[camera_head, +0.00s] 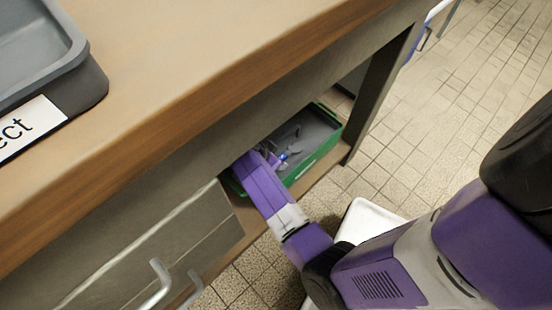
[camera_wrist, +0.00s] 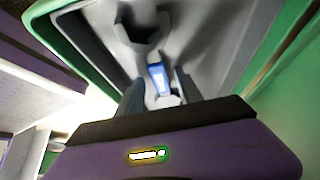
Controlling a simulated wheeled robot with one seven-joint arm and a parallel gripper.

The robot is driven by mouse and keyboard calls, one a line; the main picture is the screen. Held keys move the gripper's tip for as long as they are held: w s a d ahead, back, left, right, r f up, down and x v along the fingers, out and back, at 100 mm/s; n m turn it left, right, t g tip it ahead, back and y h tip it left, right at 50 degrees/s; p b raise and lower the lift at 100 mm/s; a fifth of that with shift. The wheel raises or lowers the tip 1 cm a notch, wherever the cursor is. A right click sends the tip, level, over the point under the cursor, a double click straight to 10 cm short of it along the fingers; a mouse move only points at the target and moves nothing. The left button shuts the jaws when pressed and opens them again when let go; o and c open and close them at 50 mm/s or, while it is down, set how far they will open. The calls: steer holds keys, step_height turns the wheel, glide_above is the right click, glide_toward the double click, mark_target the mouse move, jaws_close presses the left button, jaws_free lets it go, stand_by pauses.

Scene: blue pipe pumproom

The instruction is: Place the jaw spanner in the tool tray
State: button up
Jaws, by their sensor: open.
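The jaw spanner (camera_wrist: 143,38) is dark grey with an open-ended head, and its head lies over the grey floor of a green-rimmed tray (camera_wrist: 83,62). A blue section (camera_wrist: 158,76) shows below the head, between the fingers. My gripper (camera_wrist: 160,92) is open, with one finger on each side of this blue part; contact cannot be told. In the head view my gripper (camera_head: 272,160) reaches into the same green tray (camera_head: 318,158) on the low shelf under the bench. My arm hides part of the tray and the spanner's lower end.
A grey tray (camera_head: 92,80) with a white label ending in "ect" stands on the wooden bench top (camera_head: 215,60). The bench edge overhangs the shelf opening. A cabinet front with handles (camera_head: 160,280) is left of the opening. Tiled floor (camera_head: 480,75) is clear at upper right.

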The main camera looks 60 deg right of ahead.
steer(key=p+v, duration=0.5)
steer(key=v, duration=0.2)
steer(key=shift+d+r+p, duration=0.1)
steer(key=shift+p, duration=0.2)
steer(key=shift+w+a+r, duration=0.1)
steer(key=shift+a+r, duration=0.1)
steer(key=shift+r, duration=0.05)
steer(key=shift+f, duration=0.1)
